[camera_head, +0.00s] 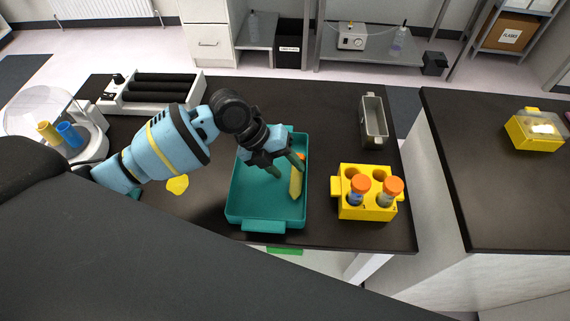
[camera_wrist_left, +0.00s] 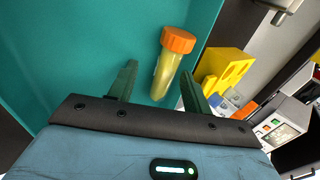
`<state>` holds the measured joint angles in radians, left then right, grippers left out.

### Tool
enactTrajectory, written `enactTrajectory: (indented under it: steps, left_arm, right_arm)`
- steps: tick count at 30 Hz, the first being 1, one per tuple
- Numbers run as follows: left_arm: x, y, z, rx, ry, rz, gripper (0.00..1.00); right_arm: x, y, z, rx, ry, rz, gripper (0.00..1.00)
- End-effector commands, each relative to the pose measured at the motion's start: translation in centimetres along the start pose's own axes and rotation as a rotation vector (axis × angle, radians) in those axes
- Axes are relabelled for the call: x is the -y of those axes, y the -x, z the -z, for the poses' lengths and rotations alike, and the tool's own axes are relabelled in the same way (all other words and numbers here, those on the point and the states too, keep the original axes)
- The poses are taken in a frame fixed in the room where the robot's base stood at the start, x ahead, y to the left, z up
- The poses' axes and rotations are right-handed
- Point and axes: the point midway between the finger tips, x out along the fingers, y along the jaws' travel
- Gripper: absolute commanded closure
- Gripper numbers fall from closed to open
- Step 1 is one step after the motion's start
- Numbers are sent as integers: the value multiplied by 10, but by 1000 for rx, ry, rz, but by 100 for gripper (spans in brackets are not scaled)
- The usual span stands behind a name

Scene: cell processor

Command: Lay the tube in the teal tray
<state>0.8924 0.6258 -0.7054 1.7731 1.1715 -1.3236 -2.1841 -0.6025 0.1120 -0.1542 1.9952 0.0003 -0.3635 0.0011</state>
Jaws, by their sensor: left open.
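The teal tray (camera_head: 248,205) sits on the dark bench in the middle of the head view; its floor (camera_wrist_left: 95,30) fills much of the left wrist view. A tube with yellowish contents (camera_head: 296,183) and an orange cap lies in the tray near its right wall. In the left wrist view the tube (camera_wrist_left: 165,75) shows between and beyond the fingertips, cap pointing away. My left gripper (camera_head: 287,168) is over the tray with its fingers apart; in the left wrist view its fingers (camera_wrist_left: 158,85) hold nothing. My right gripper is not in view.
A yellow rack (camera_head: 366,208) with two orange-capped tubes stands right of the tray. A grey metal container (camera_head: 373,122) is behind it. A roller device (camera_head: 150,92) and a round machine (camera_head: 62,125) stand at the left. A yellow patch (camera_head: 177,185) lies left of the tray.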

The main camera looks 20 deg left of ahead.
Motion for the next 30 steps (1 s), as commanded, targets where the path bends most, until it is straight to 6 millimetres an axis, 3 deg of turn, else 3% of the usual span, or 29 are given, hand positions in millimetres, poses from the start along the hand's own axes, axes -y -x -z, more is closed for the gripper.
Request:
enactTrajectory:
  steps: [15, 30]
  left_arm:
    - [1, 68, 0, 4, -2, 0, 48]
    - [2, 77, 0, 3, -2, 2, 48]
  right_arm:
    - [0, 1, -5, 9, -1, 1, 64]
    - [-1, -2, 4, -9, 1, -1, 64]
